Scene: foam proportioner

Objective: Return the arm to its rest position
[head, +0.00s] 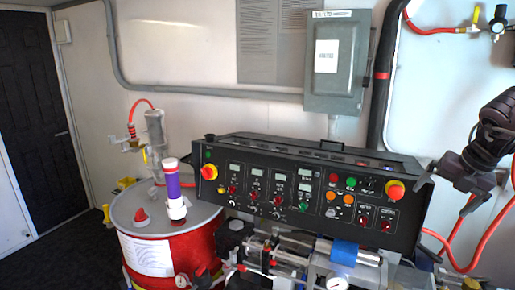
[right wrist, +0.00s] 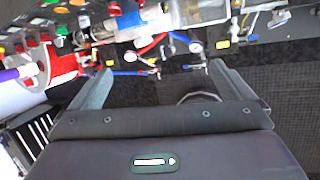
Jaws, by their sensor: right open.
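My right gripper (head: 444,195) is at the right of the head view, raised beside the right end of the black control panel (head: 300,196). Its arm comes in from the right edge. In the right wrist view its two fingers (right wrist: 155,85) are spread apart with nothing between them. The fingers appear apart from the panel and the pump hardware. My left gripper does not show in either view.
A red drum (head: 180,248) with a purple-and-white cylinder (head: 173,185) stands left of the panel. Pump fittings (head: 290,255) sit below the panel. Red hoses (head: 484,240) hang near my right gripper. A grey electrical box (head: 338,65) is on the wall. Dark floor (right wrist: 270,80) shows beneath.

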